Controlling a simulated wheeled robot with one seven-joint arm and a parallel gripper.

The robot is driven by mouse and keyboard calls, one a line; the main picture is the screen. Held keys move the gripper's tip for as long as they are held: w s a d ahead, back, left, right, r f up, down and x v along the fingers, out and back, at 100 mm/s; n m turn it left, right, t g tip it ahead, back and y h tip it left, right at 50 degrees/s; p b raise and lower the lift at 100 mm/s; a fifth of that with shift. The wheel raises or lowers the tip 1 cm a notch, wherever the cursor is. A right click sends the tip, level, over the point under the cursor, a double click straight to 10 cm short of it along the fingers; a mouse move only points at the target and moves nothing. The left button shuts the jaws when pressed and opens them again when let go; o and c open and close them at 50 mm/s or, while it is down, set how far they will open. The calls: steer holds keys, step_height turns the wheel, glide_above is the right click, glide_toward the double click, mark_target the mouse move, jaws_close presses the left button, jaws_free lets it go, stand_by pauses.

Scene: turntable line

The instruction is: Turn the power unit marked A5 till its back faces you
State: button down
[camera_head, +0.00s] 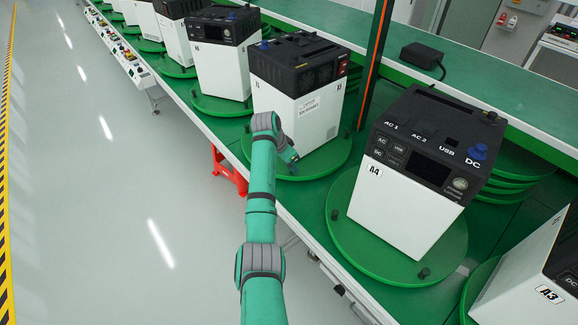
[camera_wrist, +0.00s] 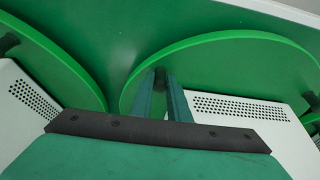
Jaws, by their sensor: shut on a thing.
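A white power unit with a black top (camera_head: 305,115) stands on a round green turntable (camera_head: 332,166), one place beyond the unit marked A4. Its own A5 mark cannot be read. A face with a printed label and a red switch at the top is angled toward the right front. My gripper (camera_head: 290,162) is low at the near rim of this turntable. In the wrist view my gripper (camera_wrist: 168,98) is shut on a dark peg (camera_wrist: 160,77) at the turntable's rim. A perforated white unit wall (camera_wrist: 240,109) is just right of the fingers.
The A4 unit (camera_head: 405,190) stands on its own turntable (camera_head: 345,235) to the right, with the A3 unit (camera_head: 535,275) beyond. Another unit (camera_head: 222,65) stands further up the line. A black adapter (camera_head: 422,56) lies on the back shelf. The floor at left is clear.

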steer(key=shift+w+d+r, duration=0.2)
steer(key=shift+w+r, duration=0.1)
steer(key=c, duration=1.7)
jaws_free()
steer(key=shift+c, duration=0.2)
steer(key=shift+o, duration=0.3)
steer(key=shift+f, duration=0.15)
steer(key=v, duration=1)
steer(key=shift+s+a+r, duration=0.15)
steer(key=shift+r, duration=0.2)
